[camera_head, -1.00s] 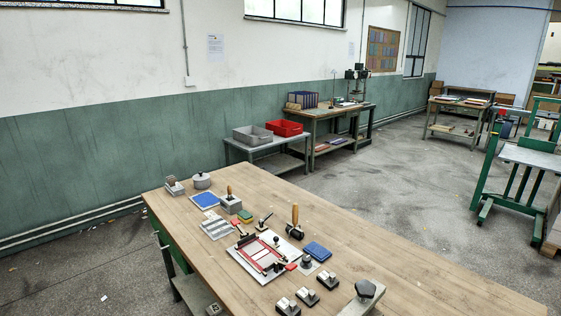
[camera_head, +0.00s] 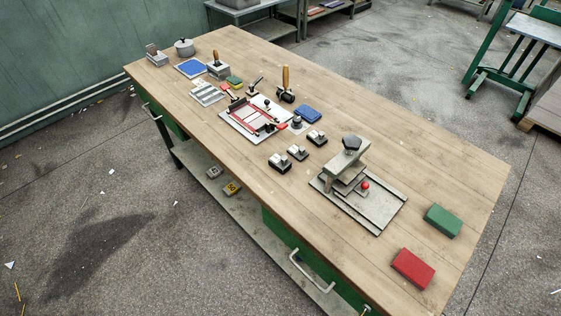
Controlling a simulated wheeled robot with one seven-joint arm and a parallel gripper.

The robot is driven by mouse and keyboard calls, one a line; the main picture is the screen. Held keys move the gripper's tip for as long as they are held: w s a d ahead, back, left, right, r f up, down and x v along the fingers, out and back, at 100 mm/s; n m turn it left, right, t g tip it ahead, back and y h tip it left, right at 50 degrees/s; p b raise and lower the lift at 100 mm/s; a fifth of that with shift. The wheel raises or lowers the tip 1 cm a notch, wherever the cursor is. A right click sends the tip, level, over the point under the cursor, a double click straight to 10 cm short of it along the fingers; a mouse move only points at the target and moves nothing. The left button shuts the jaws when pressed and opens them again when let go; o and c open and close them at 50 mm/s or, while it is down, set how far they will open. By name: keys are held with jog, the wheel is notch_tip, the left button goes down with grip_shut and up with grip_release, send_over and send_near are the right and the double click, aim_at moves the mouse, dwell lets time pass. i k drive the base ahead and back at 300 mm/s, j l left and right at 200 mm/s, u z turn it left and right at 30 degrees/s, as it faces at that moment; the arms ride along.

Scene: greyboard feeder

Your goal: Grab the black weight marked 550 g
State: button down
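No marking of 550 g can be read in the head view, so I cannot tell which thing is the black weight. On the shelf below lie a grey block (camera_head: 213,172) and a yellow block (camera_head: 232,188) with dark marks. My gripper is not in view.
A metal fixture (camera_head: 380,207) with a black knob stands right of the middle. A green block (camera_head: 443,220) and a red block (camera_head: 413,268) lie at the right end. A red-framed jig (camera_head: 254,118), blue pads and hand tools fill the left half. Floor at lower left is mostly clear.

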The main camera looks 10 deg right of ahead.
aim_at(279, 162)
jog(key=i+j, duration=0.15)
jog(key=j, duration=0.2)
jog(key=i+j, duration=0.15)
jog(key=j, duration=0.25)
jog(key=i+j, duration=0.1)
jog(key=j, duration=0.25)
jog(key=i+j, duration=0.15)
jog(key=j, duration=0.25)
jog(key=i+j, duration=0.15)
jog(key=j, duration=0.2)
jog(key=i+j, duration=0.15)
jog(key=j, duration=0.2)
jog(key=i+j, duration=0.15)
jog(key=j, duration=0.25)
jog(key=i+j+z, duration=0.1)
jog(key=j, duration=0.25)
